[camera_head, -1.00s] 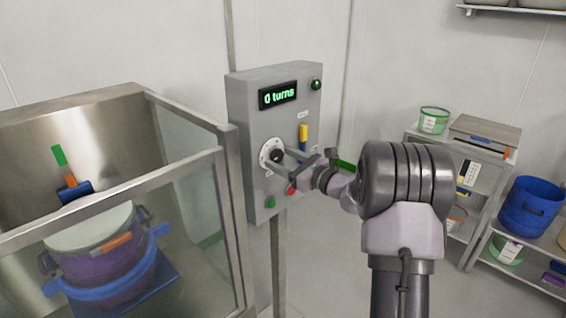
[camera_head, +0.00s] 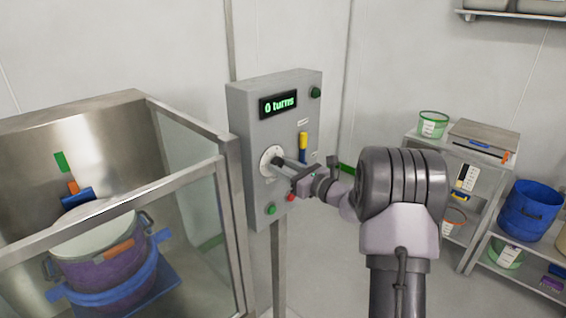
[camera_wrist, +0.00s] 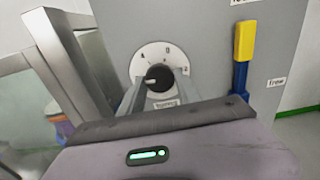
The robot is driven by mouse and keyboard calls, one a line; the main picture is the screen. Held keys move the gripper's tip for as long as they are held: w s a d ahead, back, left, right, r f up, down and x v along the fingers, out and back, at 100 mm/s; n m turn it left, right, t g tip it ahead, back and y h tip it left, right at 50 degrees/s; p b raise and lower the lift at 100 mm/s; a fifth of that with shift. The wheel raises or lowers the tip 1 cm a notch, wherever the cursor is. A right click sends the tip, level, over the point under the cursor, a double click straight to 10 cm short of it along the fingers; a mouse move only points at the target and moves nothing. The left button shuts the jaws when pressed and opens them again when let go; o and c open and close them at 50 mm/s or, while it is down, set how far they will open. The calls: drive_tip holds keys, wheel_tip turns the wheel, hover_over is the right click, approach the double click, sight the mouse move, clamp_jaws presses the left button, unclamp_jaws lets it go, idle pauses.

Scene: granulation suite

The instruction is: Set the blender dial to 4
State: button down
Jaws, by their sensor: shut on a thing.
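The blender dial's white plate (camera_head: 266,160) is on the front of the grey control box (camera_head: 250,135). Its black knob (camera_head: 277,160) is in the middle, and the knob also shows in the wrist view (camera_wrist: 158,76). My gripper (camera_head: 284,162) is shut on the knob, with its fingers on either side. In the wrist view, a 4 stands at the plate's upper left; other marks are partly hidden or too small to read surely. The knob's pale pointer line appears toward the lower left. The green display (camera_head: 279,105) reads "0 turns".
A yellow-and-blue lever (camera_head: 303,147) is right of the dial. Green (camera_head: 271,209) and red (camera_head: 291,197) buttons sit below, and another green button (camera_head: 315,92) is at the top. A glass-panelled guard (camera_head: 190,180) encloses the purple drum (camera_head: 105,262) at left. Shelves stand at right.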

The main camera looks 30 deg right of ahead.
drive_tip(key=m+p, duration=0.1)
drive_tip(key=p, duration=0.1)
drive_tip(key=m+p, duration=0.2)
drive_tip(key=p, duration=0.1)
drive_tip(key=m+p, duration=0.2)
drive_tip(key=shift+r, duration=0.25)
drive_tip(key=m+p, duration=0.5)
drive_tip(key=shift+f, duration=0.2)
drive_tip(key=shift+a+f+p, duration=0.1)
drive_tip(key=shift+p, duration=0.3)
drive_tip(key=c, duration=0.9)
unclamp_jaws()
drive_tip(key=shift+o, duration=0.2)
drive_tip(key=p+v, duration=0.1)
drive_tip(key=v, duration=1.6)
drive_tip(key=shift+s+p, duration=0.25)
drive_tip(key=shift+p, duration=0.05)
